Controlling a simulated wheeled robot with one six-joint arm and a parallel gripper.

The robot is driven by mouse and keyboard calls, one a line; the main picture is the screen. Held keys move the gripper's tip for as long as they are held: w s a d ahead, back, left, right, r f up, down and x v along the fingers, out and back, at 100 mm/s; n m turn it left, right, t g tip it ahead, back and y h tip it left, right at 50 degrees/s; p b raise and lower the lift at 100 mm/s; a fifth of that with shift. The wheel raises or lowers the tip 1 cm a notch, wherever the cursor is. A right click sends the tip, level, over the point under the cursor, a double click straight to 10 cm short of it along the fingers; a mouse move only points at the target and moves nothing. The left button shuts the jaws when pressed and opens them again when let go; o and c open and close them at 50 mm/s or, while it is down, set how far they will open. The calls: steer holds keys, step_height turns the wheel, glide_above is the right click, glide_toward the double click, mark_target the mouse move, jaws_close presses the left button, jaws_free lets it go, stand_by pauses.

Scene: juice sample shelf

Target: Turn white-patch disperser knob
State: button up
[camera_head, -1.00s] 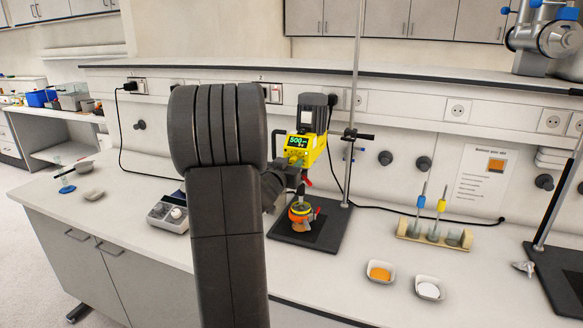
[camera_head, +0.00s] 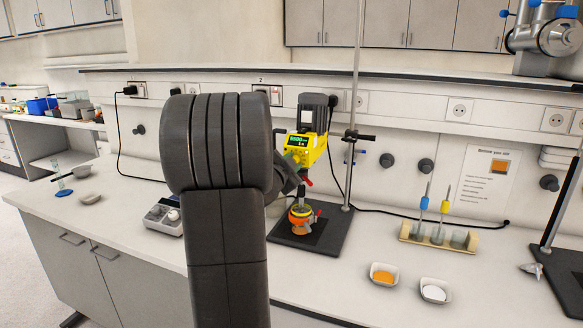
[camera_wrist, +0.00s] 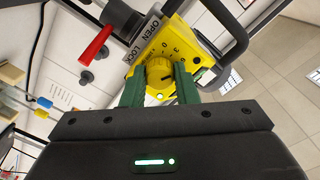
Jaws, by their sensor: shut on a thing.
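The yellow disperser (camera_head: 310,143) stands on its rod stand at the middle of the bench, with a dark motor top and a lit green display. Its shaft reaches down to an orange vessel (camera_head: 301,218). In the wrist view, the yellow knob (camera_wrist: 158,72) with a dark pointer line sits on the numbered dial face. My gripper (camera_wrist: 158,82) has its green fingers on both sides of the knob, shut on it. In the head view, my arm hides most of the gripper. I cannot make out a white patch on this disperser.
The stand's rod (camera_head: 353,100) rises beside the disperser. A red lever (camera_wrist: 97,45) and an OPEN/LOCK label are close to my fingers. Right on the bench are a tube rack (camera_head: 438,238), an orange-filled dish (camera_head: 384,274) and a white-filled dish (camera_head: 435,291). A balance (camera_head: 163,215) is left.

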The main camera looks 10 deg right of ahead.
steer(key=shift+m, duration=0.5)
steer(key=o, duration=1)
steer(key=shift+s, duration=0.1)
steer(key=b+v, duration=0.1)
steer(key=v, duration=1.2)
steer(key=shift+s+a+b, duration=0.25)
steer(key=shift+b, duration=0.05)
steer(key=shift+w+d+r, duration=0.1)
steer(key=p+x, duration=0.1)
steer(key=x, duration=1.2)
steer(key=shift+w+d, duration=0.2)
steer(key=shift+w, duration=0.05)
